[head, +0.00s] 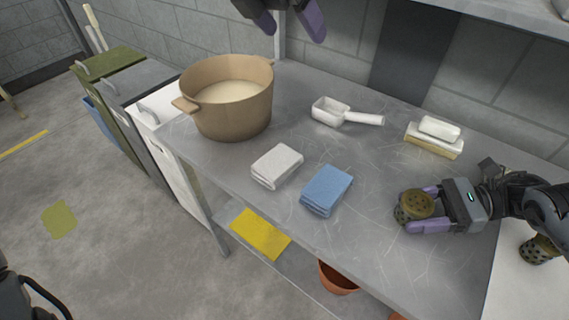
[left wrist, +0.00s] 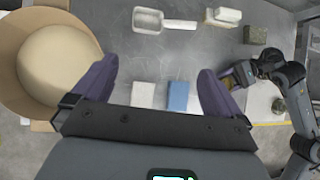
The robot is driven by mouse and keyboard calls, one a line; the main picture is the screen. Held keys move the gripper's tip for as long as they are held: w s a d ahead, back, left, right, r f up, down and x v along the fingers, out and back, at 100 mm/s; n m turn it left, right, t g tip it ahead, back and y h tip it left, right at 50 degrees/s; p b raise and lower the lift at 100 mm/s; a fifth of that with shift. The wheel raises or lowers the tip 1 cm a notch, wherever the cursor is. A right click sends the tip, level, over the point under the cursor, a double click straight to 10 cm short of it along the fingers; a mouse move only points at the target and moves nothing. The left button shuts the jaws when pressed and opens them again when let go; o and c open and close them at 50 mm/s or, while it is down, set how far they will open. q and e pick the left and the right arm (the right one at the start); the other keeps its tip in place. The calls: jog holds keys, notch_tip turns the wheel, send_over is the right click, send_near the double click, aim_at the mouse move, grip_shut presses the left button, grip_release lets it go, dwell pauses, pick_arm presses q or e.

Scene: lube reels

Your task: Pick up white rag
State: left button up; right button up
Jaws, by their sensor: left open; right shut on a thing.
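The white rag (head: 277,166) lies folded on the grey metal bench, left of a folded blue rag (head: 326,190). It also shows in the left wrist view (left wrist: 143,95), below and between my spread fingers. My left gripper (head: 294,32) is open and empty, high at the top of the head view, away from the rag. It also shows in the left wrist view (left wrist: 157,80). My right gripper (head: 428,212) is shut on a brown perforated cylinder (head: 411,209) over the bench's right part.
A tan pot (head: 232,118) with pale contents stands left of the rags. A white scoop (head: 345,113) lies behind them. A white block on a yellowish one (head: 434,141) sits at the back right. A grey wall closes off the back. Bins stand left of the bench.

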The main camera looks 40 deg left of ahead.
pick_arm(q)
jog(key=s+d+f+g+y, duration=0.1)
jog(key=s+d+f+g, duration=0.2)
jog(key=f, duration=0.7)
jog(key=g, duration=0.4)
send_over(276, 161)
jog(key=shift+y, duration=0.4)
notch_tip(276, 161, down, 9)
jog(key=shift+r, duration=0.2)
jog(key=shift+f, duration=3.15)
jog(key=c, duration=1.1)
